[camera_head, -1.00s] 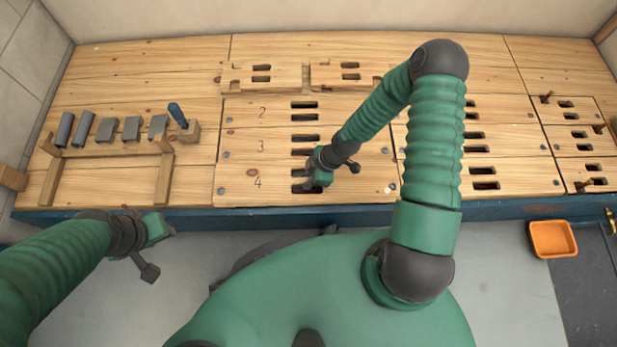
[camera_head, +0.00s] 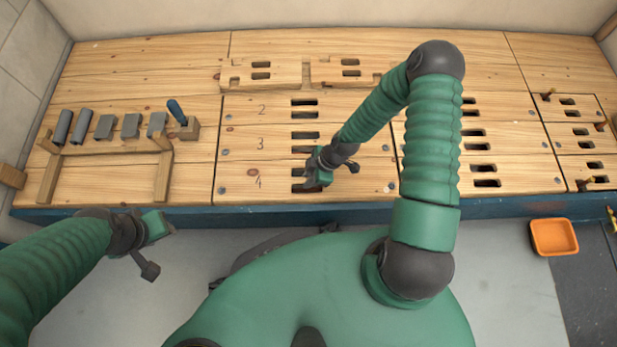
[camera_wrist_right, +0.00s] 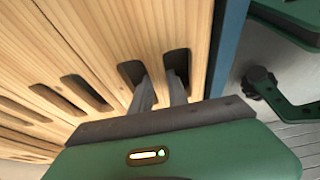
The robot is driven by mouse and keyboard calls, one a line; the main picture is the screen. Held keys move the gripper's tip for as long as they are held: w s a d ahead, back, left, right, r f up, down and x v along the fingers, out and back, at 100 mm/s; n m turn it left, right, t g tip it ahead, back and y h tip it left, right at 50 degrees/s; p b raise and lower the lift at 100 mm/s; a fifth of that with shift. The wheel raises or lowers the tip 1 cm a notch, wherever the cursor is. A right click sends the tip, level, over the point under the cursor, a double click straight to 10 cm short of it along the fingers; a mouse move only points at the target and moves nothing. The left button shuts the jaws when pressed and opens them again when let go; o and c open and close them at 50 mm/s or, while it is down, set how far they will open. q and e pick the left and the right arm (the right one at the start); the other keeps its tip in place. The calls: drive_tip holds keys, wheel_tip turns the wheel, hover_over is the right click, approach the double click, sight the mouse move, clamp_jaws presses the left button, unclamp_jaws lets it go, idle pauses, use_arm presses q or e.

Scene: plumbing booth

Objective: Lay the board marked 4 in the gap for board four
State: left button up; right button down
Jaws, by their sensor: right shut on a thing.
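The board marked 4 (camera_head: 351,178) lies in the front row of the bench, beside the blue front edge. It looks about level with the board marked 3 (camera_head: 350,144) behind it; a small height difference cannot be told. My right gripper (camera_head: 312,184) is over its two hand slots. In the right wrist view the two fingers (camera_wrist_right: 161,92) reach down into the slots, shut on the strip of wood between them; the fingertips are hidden. The gap under the board is not visible. My left gripper (camera_head: 165,226) hangs in front of the bench, away from the boards; its jaws are unclear.
The board marked 2 (camera_head: 350,107) lies behind board 3. A wooden rack (camera_head: 105,148) with several grey pieces and a blue-handled tool (camera_head: 177,112) stands at left. Slotted boards lie at right. An orange bin (camera_head: 554,237) is on the floor at right.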

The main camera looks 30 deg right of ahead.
drive_tip(key=shift+f, duration=0.15)
idle(0.4)
drive_tip(key=c, duration=1.2)
unclamp_jaws()
drive_tip(key=p+v, duration=1)
drive_tip(key=v, duration=0.6)
drive_tip(key=shift+r, duration=0.4)
drive_tip(key=shift+d, duration=0.1)
